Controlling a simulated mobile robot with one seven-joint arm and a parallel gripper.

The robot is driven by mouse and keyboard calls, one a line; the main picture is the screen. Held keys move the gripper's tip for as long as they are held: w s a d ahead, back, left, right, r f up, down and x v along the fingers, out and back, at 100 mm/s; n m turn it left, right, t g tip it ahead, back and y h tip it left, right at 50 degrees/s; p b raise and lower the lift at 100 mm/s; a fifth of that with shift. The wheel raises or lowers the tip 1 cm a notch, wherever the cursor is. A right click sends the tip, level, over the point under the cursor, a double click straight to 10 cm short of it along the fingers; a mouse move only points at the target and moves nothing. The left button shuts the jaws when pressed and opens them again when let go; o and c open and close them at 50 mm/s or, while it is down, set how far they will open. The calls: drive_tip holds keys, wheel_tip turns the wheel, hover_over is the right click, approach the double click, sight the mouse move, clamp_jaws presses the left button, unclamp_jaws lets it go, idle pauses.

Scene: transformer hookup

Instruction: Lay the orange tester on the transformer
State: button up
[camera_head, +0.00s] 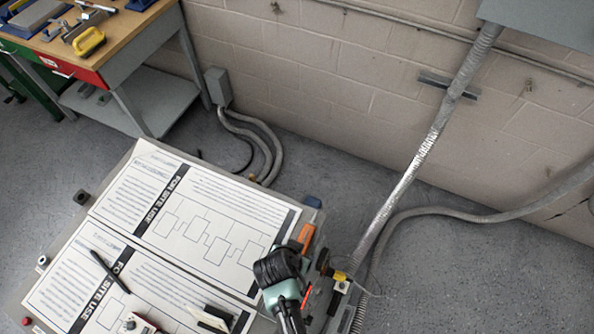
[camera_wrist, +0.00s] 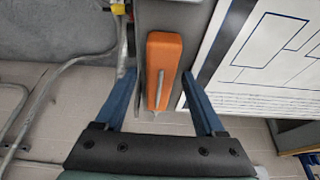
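The orange tester (camera_wrist: 162,72) lies between the two blue fingers of my gripper (camera_wrist: 160,80) in the wrist view. Grey gaps show on both sides of it, so the fingers are open and apart from it. In the head view the tester (camera_head: 306,236) shows as an orange piece at the right end of a paper-covered grey surface, beside my dark wrist. My fingers are hidden there behind the wrist. I cannot tell for sure which thing is the transformer; the grey body under the papers (camera_head: 62,244) may be it.
Papers with site-use headings (camera_head: 190,215) and a black pen (camera_head: 110,271) cover the surface. A yellow-marked fitting (camera_head: 341,276) and a conduit (camera_head: 405,180) stand close right of my gripper. A workbench (camera_head: 150,30) stands at the upper left.

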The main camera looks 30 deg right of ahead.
drive_tip(key=shift+r, duration=0.25)
drive_tip(key=v, duration=1.2)
drive_tip(key=w+r+n+t, duration=0.2)
drive_tip(key=w+r+t, duration=0.4)
drive_tip(key=w+r, duration=0.7)
drive_tip(key=w+a+r+n+t, duration=0.1)
drive_tip(key=w+r+n+t, duration=0.2)
drive_tip(key=r, duration=0.8)
drive_tip(key=w+a+r+t, duration=0.2)
drive_tip(key=w+r+t, duration=0.25)
drive_tip(key=r, duration=0.55)
drive_tip(key=s+a+r+n+t+y, duration=0.1)
drive_tip(key=s+r+t, duration=0.2)
drive_tip(key=r, duration=0.8)
drive_tip(key=s+a+r+n+t+y, duration=0.1)
drive_tip(key=s+r+t, duration=0.3)
drive_tip(key=r, duration=0.8)
drive_tip(key=s+a+r+n+t+y, duration=0.1)
drive_tip(key=s+a+r+n+t, duration=0.1)
drive_tip(key=r, duration=0.9)
drive_tip(key=s+n+t, duration=0.1)
drive_tip(key=s+t, duration=0.1)
drive_tip(key=s, duration=0.1)
drive_tip(key=shift+r, duration=0.2)
drive_tip(key=shift+a, duration=0.1)
